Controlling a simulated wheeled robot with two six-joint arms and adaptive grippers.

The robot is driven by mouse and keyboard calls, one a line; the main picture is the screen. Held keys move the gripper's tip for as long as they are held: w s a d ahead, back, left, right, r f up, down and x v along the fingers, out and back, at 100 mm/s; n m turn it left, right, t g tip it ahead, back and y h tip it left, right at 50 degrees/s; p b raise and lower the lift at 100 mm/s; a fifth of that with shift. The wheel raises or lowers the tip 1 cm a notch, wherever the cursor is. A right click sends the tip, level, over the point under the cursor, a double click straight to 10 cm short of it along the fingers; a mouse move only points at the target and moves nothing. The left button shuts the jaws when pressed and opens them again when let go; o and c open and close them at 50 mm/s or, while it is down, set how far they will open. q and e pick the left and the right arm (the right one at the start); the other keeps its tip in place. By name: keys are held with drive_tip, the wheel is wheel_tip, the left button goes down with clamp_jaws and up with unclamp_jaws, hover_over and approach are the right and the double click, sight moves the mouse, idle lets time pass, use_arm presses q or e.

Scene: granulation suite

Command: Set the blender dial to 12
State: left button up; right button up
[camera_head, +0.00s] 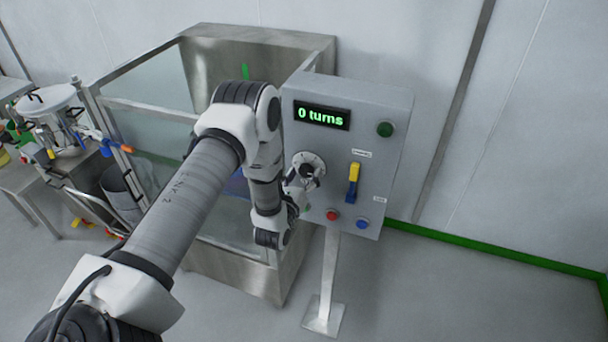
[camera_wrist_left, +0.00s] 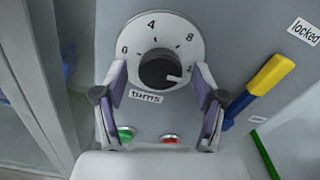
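The blender dial (camera_head: 316,159) is on the front of a grey control box, mostly behind my left gripper (camera_head: 303,178) in the head view. In the left wrist view its round white plate (camera_wrist_left: 163,23) carries the numbers 0, 4 and 8, with another number at the right partly hidden by a finger. The black knob (camera_wrist_left: 157,67) has a white mark pointing right and slightly down. My left gripper (camera_wrist_left: 160,75) is open, one finger on each side of the knob, with gaps visible; contact is not clear. The display (camera_head: 321,115) reads "0 turns". My right gripper is out of view.
A yellow and blue lever (camera_head: 353,182) sits right of the dial. A red button (camera_head: 333,215) and blue button (camera_head: 363,223) are below, a green one (camera_head: 385,129) above. A glass-and-steel enclosure (camera_head: 190,250) stands left of the box. The floor at right is clear.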

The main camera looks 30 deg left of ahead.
use_arm(q)
drive_tip(key=v, duration=0.7)
drive_tip(key=shift+s, duration=0.25)
